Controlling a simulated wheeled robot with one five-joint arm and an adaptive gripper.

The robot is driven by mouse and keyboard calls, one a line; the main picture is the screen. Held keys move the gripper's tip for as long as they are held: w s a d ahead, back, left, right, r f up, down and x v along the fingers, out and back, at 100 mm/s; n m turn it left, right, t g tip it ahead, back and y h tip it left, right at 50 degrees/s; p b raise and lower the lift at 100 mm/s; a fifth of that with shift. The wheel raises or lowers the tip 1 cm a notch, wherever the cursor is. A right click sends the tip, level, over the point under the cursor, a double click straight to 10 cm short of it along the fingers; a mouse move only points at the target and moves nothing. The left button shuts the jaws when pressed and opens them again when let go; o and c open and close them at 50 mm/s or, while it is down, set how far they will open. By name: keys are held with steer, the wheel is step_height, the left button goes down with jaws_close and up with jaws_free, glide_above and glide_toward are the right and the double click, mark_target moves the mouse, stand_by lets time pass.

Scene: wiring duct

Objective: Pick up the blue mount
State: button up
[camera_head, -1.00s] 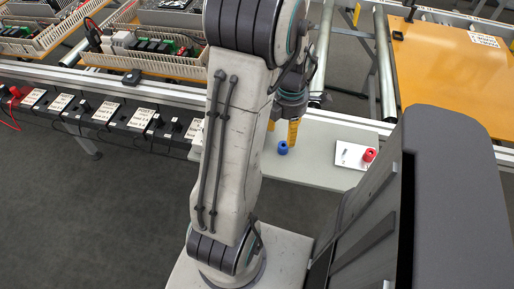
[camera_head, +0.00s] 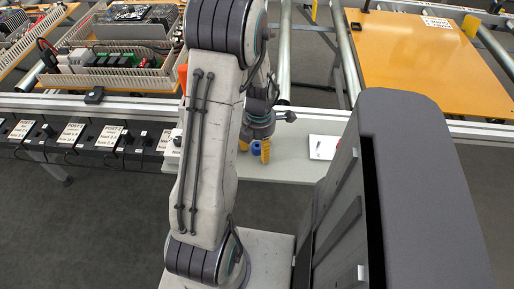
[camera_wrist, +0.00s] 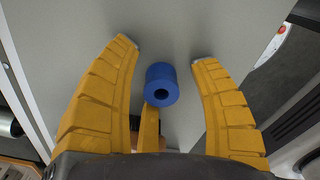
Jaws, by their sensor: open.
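The blue mount (camera_wrist: 161,85) is a short blue cylinder with a dark hole in its end. In the wrist view it lies between the yellow fingers of my gripper (camera_wrist: 165,46), near their tips, with gaps on both sides. The gripper is open and does not grip it. In the head view the blue mount (camera_head: 256,148) shows on the light grey shelf, right beside the yellow fingers of my gripper (camera_head: 254,150). My arm hides part of the shelf to the left.
The grey shelf (camera_head: 290,170) holds a white plate (camera_head: 323,147) to the right. In the wrist view a red item (camera_wrist: 281,29) shows at upper right. A rail with labelled black boxes (camera_head: 75,133) runs left. An orange board (camera_head: 425,60) lies behind at right.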

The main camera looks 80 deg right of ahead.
steer(key=c, duration=1)
steer(key=shift+o, duration=0.2)
